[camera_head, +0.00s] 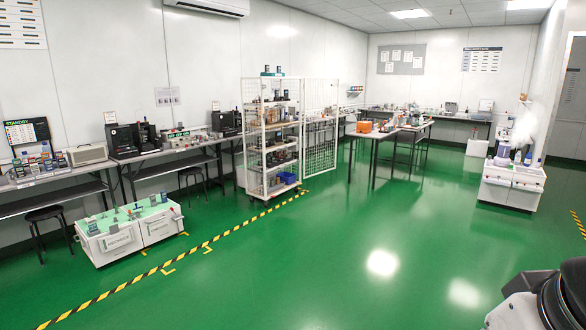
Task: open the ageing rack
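A tall white rack (271,176) with several shelves of small items stands left of the middle of the room. I take it to be the ageing rack; no label on it is readable. A white mesh panel (320,127) stands at its right side, looking like a door swung out from the frame. The shelves show openly on the side facing me. A blue bin (286,178) is on the bottom shelf. A dark and white part of my arm shows at the bottom right, far from the rack. My gripper's fingers are not in view.
Yellow-black tape (180,263) runs along the floor before the rack. A low white cabinet (130,231) and stools (45,219) stand left. A table (386,139) with an orange box stands right of the rack, a white cart (512,186) further right. The green floor between is clear.

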